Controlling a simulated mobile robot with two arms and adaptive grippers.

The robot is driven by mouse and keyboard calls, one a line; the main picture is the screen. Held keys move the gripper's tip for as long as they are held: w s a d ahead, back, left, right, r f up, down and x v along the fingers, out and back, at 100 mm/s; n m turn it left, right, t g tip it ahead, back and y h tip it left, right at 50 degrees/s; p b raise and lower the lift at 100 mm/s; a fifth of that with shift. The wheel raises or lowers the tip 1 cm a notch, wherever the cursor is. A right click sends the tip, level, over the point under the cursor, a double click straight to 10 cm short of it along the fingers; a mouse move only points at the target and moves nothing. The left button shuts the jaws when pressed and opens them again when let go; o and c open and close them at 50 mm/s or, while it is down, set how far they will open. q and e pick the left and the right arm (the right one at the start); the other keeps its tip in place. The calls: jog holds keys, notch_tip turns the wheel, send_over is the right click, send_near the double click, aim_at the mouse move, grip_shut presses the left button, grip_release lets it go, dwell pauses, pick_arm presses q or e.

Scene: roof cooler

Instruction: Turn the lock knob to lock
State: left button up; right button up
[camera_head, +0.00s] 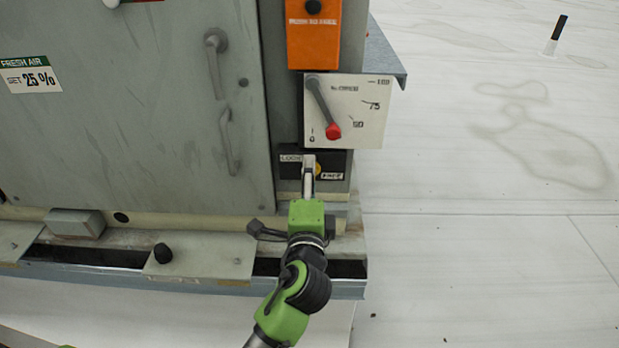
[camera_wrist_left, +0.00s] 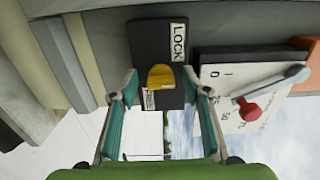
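The yellow lock knob (camera_wrist_left: 160,77) sits on a black plate (camera_wrist_left: 150,40) with a LOCK label (camera_wrist_left: 179,42) and a second label (camera_wrist_left: 150,99) that reads FREE in the head view (camera_head: 332,176). In the head view the knob (camera_head: 318,169) is partly hidden behind my left gripper (camera_head: 309,158). In the left wrist view my left gripper (camera_wrist_left: 160,74) is open. Its fingers stand on either side of the knob, with a gap showing on both sides. I cannot tell exactly which way the knob points. My right gripper is not in view.
Above the knob is a white dial plate (camera_head: 360,120) with a red-tipped lever (camera_head: 333,131). An orange panel (camera_head: 313,40) is above that. A grey door with handles (camera_head: 217,65) is at the left. A metal ledge (camera_head: 200,262) runs below. The white roof at the right is mostly clear.

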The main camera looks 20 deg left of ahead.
pick_arm(q)
jog(key=v, duration=1.2)
dwell(0.4)
